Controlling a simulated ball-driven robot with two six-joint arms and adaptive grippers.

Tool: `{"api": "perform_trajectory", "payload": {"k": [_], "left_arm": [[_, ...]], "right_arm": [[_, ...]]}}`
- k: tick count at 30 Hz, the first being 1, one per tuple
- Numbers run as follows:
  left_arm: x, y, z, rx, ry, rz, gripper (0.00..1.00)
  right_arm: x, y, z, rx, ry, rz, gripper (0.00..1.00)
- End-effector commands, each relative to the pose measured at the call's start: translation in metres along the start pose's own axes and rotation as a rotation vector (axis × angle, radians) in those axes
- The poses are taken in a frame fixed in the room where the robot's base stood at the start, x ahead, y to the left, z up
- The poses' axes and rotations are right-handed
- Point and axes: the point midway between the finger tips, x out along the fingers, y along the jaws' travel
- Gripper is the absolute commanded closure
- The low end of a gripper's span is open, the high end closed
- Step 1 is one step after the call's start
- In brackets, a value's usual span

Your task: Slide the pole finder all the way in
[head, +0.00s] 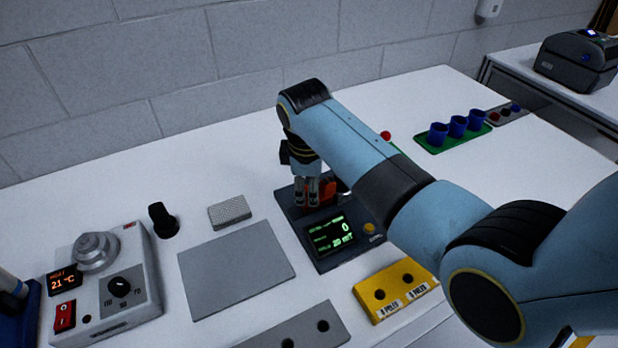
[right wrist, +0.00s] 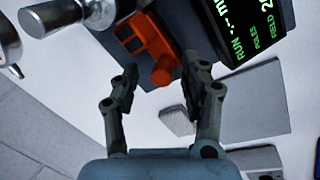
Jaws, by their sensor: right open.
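The pole finder appears to be the orange-red piece (head: 328,188) on the dark instrument with a green display (head: 322,258). In the right wrist view it is an orange block with a round knob (right wrist: 163,74) pointing toward my gripper. My right gripper (head: 308,192) is over the back of the instrument, pointing down. In the right wrist view its two fingers (right wrist: 162,76) are apart, one on each side of the knob, with visible gaps. Whether the finder is fully in cannot be told; my arm and gripper hide part of it. My left gripper is not in view.
A grey mat (head: 236,270) and a textured grey block (head: 229,211) lie left of the instrument. A yellow block with holes (head: 393,287) is in front. A heater-like unit (head: 105,275) stands left. Blue cups (head: 457,127) on a green tray are at back right.

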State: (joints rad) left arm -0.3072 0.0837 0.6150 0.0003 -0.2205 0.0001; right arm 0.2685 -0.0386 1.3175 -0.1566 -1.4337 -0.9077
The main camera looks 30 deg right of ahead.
Motion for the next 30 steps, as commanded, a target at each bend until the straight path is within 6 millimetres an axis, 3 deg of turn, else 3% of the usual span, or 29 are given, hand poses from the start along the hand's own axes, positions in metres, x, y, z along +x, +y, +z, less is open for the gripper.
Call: {"api": "perform_trajectory", "payload": {"k": [5, 12, 18, 30], "left_arm": [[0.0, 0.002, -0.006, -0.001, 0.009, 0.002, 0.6], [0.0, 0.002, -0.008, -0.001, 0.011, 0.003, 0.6], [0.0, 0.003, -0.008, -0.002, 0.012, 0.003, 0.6], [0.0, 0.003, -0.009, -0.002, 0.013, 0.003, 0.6]], "right_arm": [[-0.024, 0.001, -0.001, 0.0, 0.004, 0.003, 0.55], [-0.078, 0.001, 0.0, 0.001, 0.002, 0.003, 0.55], [-0.109, 0.001, 0.0, 0.001, 0.001, 0.001, 0.55], [-0.118, 0.001, 0.001, 0.001, -0.001, 0.001, 0.55]]}}
